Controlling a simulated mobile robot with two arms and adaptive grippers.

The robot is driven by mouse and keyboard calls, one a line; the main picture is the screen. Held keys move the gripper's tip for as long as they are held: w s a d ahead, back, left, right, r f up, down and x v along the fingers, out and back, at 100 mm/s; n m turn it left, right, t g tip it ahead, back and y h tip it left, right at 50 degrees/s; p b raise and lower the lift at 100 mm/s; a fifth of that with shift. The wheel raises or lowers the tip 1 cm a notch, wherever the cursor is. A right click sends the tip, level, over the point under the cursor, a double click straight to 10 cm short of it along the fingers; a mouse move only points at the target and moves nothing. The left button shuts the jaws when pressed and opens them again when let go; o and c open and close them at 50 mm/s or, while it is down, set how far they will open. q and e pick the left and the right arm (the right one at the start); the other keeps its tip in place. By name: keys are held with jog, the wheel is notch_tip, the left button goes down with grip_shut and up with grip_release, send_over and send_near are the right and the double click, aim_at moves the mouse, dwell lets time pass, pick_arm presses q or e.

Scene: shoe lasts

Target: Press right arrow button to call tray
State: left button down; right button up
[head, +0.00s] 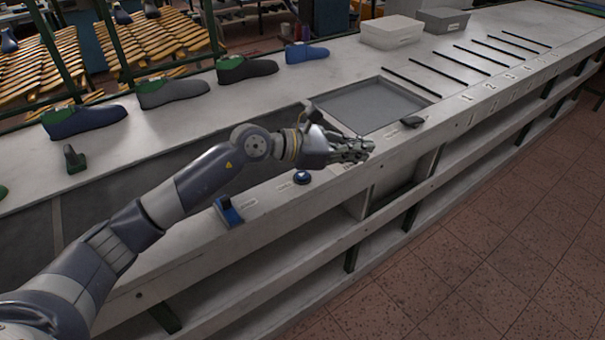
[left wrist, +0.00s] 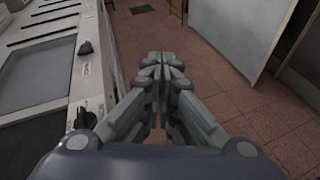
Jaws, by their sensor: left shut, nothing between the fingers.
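My left gripper (head: 362,149) is shut and empty, above the front edge of the bench, near the front corner of the recessed grey tray area (head: 375,104). Its closed fingers (left wrist: 167,62) point away in the left wrist view, with floor behind them. A dark button-like piece (head: 411,121) sits on the front edge just right of the fingertips; a dark knob shape (left wrist: 85,47) shows left of the fingers in the left wrist view. A second dark piece (left wrist: 85,118) is nearer there. I cannot make out any arrow marking. My right gripper is not in view.
Shoe lasts (head: 175,91) line the back. Two boxes (head: 391,31) (head: 443,20) stand at the far end. Tiled floor (head: 500,240) in front is clear.

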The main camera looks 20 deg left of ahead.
pick_arm(q)
jog(key=w+a+f+m+y, duration=0.2)
jog(key=w+a+y, duration=0.15)
jog(key=a, duration=0.35)
jog(key=y, duration=0.4)
send_over(304, 176)
jog(key=shift+f+m, duration=0.3)
notch_tip(304, 176, down, 8)
jog(key=b, duration=0.3)
jog(key=shift+r+b, duration=0.15)
jog(key=shift+b, duration=0.25)
jog(key=shift+f+b, duration=0.45)
jog(key=shift+f, duration=0.15)
jog(key=shift+f+b, duration=0.4)
jog(key=shift+b, duration=0.15)
